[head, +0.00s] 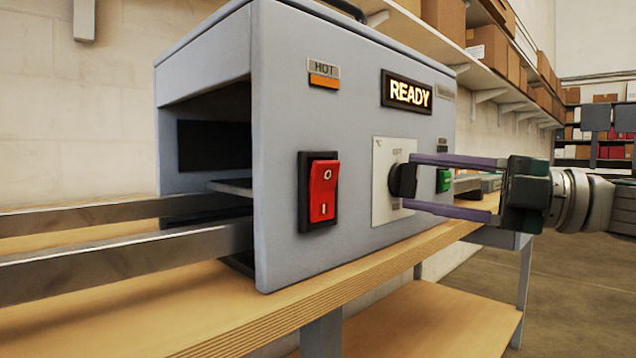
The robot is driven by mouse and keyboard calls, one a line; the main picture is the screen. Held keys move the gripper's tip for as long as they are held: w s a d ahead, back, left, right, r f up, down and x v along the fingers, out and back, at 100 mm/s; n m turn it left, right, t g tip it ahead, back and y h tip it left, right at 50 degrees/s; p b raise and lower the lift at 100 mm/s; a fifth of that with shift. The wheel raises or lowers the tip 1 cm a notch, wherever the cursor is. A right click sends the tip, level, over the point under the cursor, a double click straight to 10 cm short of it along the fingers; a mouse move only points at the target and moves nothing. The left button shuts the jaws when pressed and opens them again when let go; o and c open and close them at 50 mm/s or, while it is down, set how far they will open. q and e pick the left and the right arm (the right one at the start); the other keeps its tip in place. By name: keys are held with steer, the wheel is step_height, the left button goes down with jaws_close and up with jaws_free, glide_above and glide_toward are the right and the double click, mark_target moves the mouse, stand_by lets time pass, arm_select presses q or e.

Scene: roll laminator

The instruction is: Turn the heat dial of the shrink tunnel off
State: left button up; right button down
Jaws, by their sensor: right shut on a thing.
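The shrink tunnel (275,240) is a grey box standing on a wooden bench. Its black heat dial (403,181) sits on a white plate (381,215) marked OFF at the top, on the front panel. My right gripper (412,181) comes in from the right. Its two purple fingers are above and below the dial, and it is shut on the dial. The fingers partly hide the plate, so the dial's exact setting cannot be read. A lit display (408,93) reads READY. My left gripper is not in view.
A red rocker switch (322,191) is left of the dial, and a green button (443,180) is just right of it, close behind my fingers. An orange HOT indicator (323,81) is above. Metal rails (110,255) extend left from the tunnel. Shelves with boxes line the wall.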

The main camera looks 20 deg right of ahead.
steer(key=shift+r+n+g, duration=0.15)
steer(key=shift+n+g, duration=0.25)
steer(key=shift+n, duration=0.8)
steer(key=shift+c, duration=1.2)
jaws_free()
steer(key=shift+s, duration=0.1)
steer(key=p+v, duration=0.1)
steer(key=v, duration=0.8)
steer(key=shift+s+d+r, duration=0.15)
steer(key=shift+s+d, duration=0.1)
steer(key=shift+s, duration=0.05)
